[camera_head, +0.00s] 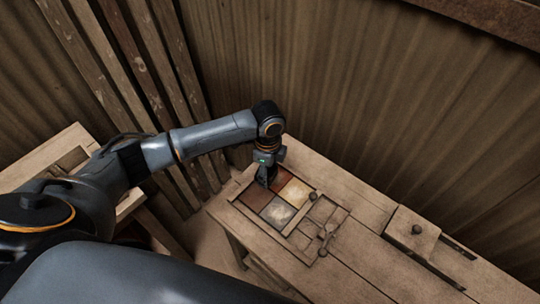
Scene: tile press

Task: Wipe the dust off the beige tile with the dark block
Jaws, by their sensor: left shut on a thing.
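The beige tile (294,192) lies at the right of a group of coloured tiles set in a frame on the wooden bench. A paler grey tile with a whitish mottled patch (278,213) is at its near left. My left gripper (265,179) points down over the far left part of the group, near the reddish-brown tiles. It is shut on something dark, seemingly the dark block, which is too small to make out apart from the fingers. I cannot tell whether it touches a tile. My right gripper is not in view.
A reddish-brown tile (256,195) lies at the left of the group. Small empty compartments and dark knobs (308,200) are to the right. A wooden block with a knob (412,232) is farther right on the bench (350,258). Corrugated walls stand close behind.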

